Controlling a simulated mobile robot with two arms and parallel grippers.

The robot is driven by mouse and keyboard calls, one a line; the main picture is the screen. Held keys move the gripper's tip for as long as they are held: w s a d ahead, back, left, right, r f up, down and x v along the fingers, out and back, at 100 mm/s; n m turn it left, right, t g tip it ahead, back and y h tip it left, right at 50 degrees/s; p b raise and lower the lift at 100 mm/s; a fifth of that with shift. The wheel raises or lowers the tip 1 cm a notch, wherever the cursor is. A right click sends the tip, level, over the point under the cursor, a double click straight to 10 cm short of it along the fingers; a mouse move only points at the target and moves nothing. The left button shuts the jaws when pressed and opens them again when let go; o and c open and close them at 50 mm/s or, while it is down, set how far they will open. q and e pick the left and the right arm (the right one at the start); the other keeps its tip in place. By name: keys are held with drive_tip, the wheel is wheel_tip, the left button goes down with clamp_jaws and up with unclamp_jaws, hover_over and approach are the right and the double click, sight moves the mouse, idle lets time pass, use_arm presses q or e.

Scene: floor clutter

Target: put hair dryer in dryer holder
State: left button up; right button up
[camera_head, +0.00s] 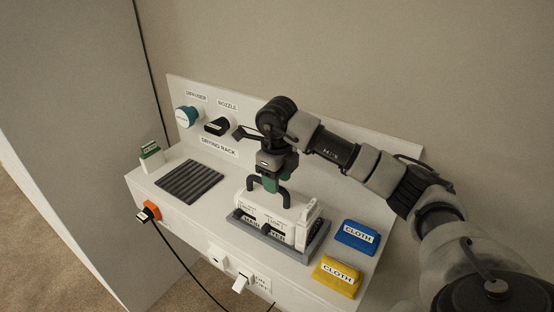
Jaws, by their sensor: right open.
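My right gripper (270,184) is open and points down just over a white caddy-like unit (283,213). Dark curved handle parts (284,187) rise beside the fingertips. I cannot tell whether the fingers touch them. I cannot pick out a hair dryer for certain, nor a dryer holder. A black bracket-like piece (241,133) shows at the back panel, left of my wrist. My left gripper is not in view.
The back panel holds a teal diffuser (187,116) and a black nozzle (217,126). A dark ribbed mat (190,181) lies at left. An orange piece (150,209) with a black cord is on the front edge.

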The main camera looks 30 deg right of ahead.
wheel_tip(320, 180, up, 9)
drive_tip(key=shift+b, duration=0.4)
